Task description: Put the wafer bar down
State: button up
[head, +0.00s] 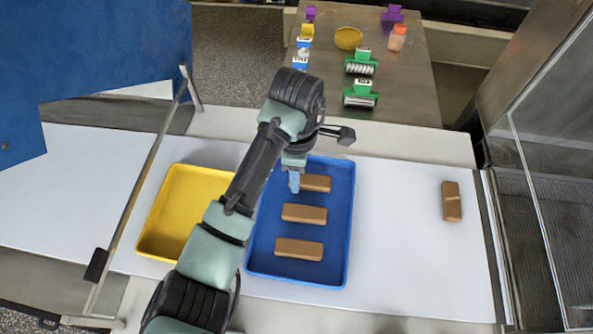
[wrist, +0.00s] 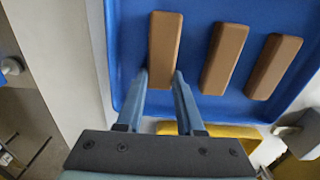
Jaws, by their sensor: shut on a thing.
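My gripper (head: 294,182) reaches down into the far end of the blue tray (head: 335,262). It is shut on the near end of a brown wafer bar (head: 317,183). In the wrist view the two fingers (wrist: 162,78) flank this bar (wrist: 165,45). The bar lies flat, at or just above the tray floor; I cannot tell whether it touches. Two more wafer bars lie apart in the tray, a middle one (head: 304,213) and a near one (head: 299,249). They also show in the wrist view, the middle one (wrist: 223,58) and the outer one (wrist: 273,67).
An empty-looking yellow tray (head: 165,235) stands left of the blue tray, partly behind my arm. Another brown bar (head: 451,201) with a pale line across it lies on the white belt at right.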

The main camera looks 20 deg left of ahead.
jog(key=o, duration=1)
jog(key=shift+r, duration=0.1)
notch_tip(320, 180, up, 12)
jog(key=p, duration=0.5)
jog(key=shift+r, duration=0.1)
